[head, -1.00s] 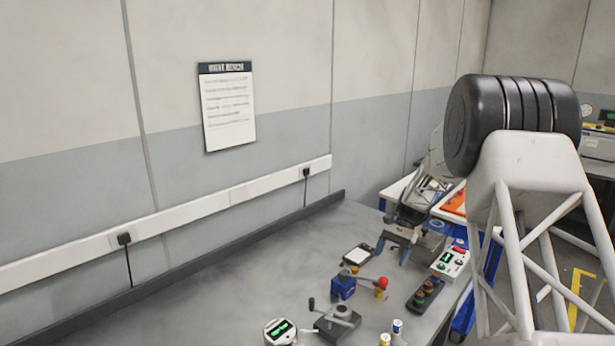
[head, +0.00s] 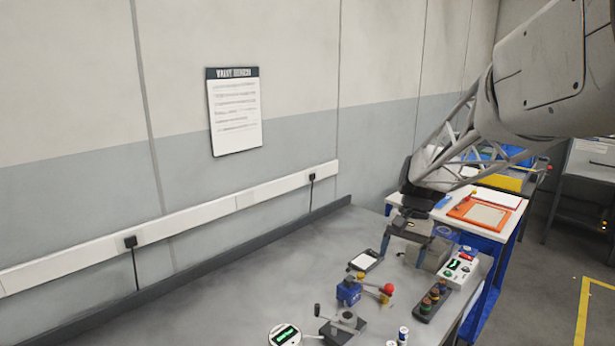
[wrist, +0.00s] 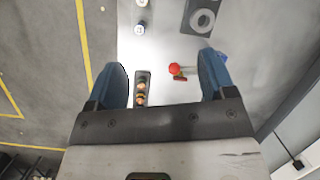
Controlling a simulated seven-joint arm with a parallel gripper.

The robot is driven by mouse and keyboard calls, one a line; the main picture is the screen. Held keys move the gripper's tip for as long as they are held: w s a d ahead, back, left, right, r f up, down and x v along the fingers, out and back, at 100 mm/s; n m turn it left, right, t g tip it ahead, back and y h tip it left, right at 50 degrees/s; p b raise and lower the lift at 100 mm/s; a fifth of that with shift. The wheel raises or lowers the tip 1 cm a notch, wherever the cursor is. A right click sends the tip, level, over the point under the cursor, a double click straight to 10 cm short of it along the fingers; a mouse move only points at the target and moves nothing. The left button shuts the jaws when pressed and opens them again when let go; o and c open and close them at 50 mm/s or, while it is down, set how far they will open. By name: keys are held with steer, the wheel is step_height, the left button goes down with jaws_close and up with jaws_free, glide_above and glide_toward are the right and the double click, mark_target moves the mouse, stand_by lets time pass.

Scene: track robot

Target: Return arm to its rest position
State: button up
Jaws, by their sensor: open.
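My gripper (head: 409,238) hangs over the far end of the grey bench (head: 220,300) in the head view, fingers pointing down. In the wrist view its two blue fingers (wrist: 163,84) are spread wide with nothing held between them. Below and beyond them show a dark strip of round buttons (wrist: 141,90) and a red ball knob (wrist: 174,69). The gripper appears above the bench top and apart from these things. My arm comes in from the upper right of the head view.
An orange tray (head: 486,213) lies on a table behind. The bench's left part is clear.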

steer(key=s+a+r+n+t+h, duration=0.1)
steer(key=s+n+t, duration=0.1)
steer(key=s, duration=1.3)
steer(key=s+a+r+n+t+h, duration=0.1)
steer(key=s+a+n+t, duration=0.1)
steer(key=s, duration=1.3)
steer(key=shift+a+n+t+h, duration=0.15)
steer(key=shift+n+t+h, duration=0.25)
steer(key=shift+t, duration=0.3)
